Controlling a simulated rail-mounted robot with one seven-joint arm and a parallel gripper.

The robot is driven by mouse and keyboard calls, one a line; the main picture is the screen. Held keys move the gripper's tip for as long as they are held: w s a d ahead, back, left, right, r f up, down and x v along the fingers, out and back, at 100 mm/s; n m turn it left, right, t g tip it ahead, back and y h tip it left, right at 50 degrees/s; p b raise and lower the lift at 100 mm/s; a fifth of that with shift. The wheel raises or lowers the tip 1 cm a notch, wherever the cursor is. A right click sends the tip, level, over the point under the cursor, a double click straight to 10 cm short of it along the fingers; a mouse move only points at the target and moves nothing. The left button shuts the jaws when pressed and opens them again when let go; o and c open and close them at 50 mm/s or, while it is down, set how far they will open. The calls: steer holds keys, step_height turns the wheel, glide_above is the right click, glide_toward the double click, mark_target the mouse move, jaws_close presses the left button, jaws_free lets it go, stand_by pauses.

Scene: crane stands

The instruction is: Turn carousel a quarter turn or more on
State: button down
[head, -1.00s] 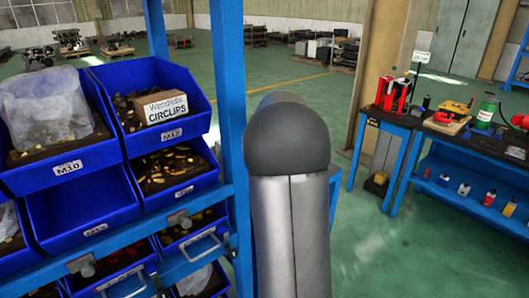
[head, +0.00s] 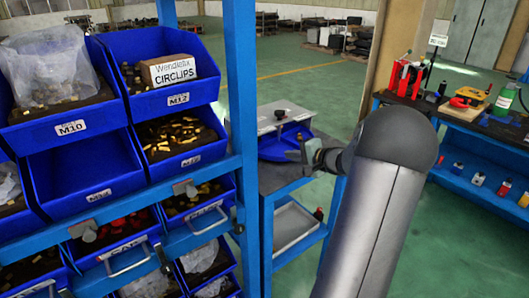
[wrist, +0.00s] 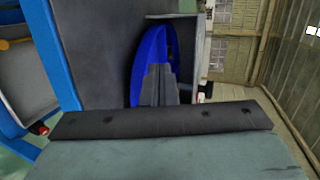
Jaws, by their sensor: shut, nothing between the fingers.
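A blue, round-edged piece (head: 275,150), which looks like the carousel, sits on a grey-topped blue stand (head: 278,177) in the middle of the head view. Its curved blue wall also shows in the wrist view (wrist: 138,72). My gripper (head: 309,148) is at its right side in the head view. In the wrist view my fingers (wrist: 158,80) are together and empty, and they overlap the blue piece. I cannot tell whether they touch it. My fingers hide part of it.
A rack of blue bins (head: 180,145) with a blue post (head: 240,100) stands left of the stand. A grey tray (head: 293,225) is on the stand's lower shelf. A blue workbench (head: 465,125) with tools is at the right. Green floor lies between.

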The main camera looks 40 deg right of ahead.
mark_target(267, 157)
steer(key=shift+w, duration=0.5)
steer(key=p+x, duration=0.1)
steer(key=x, duration=0.2)
steer(key=p+x, duration=0.1)
steer(key=x, duration=0.3)
steer(key=r+x, duration=0.1)
steer(key=x, duration=0.3)
steer(key=shift+w+d+p, duration=0.1)
steer(key=shift+w+p, duration=0.1)
steer(key=shift+p, duration=0.2)
steer(key=shift+w+f, duration=0.1)
steer(key=shift+w, duration=0.75)
